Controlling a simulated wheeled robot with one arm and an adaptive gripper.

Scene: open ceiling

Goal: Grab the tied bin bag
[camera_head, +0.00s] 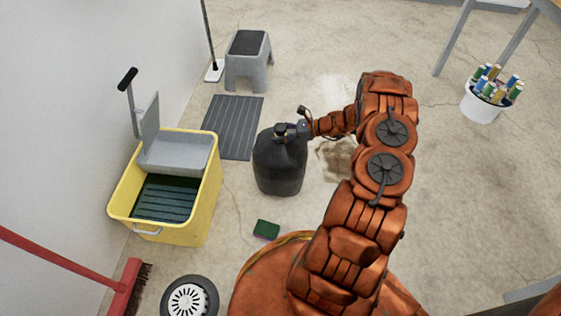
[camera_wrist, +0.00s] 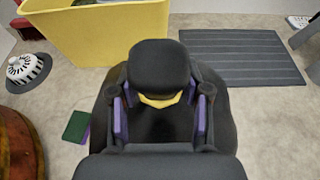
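The tied bin bag (camera_head: 280,170) is black and stands upright on the floor, with a rounded knot on top. In the wrist view, its knot (camera_wrist: 159,65) sits in the centre above a yellow tie (camera_wrist: 160,101), and the dark body spreads out below. My gripper (camera_head: 290,131) is at the top of the bag in the head view. In the wrist view, my gripper (camera_wrist: 159,108) is open, with one purple-padded finger on each side of the knot and neck. Gaps show between the pads and the yellow tie. The gripper's palm hides the near part of the bag.
A yellow mop bucket (camera_head: 207,190) stands left of the bag. A grey ribbed mat (camera_head: 233,127) and a step stool (camera_head: 248,75) lie behind it. A green sponge (camera_head: 266,229) is in front. Floor to the right is mostly clear, with a white tub (camera_head: 480,107) farther off.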

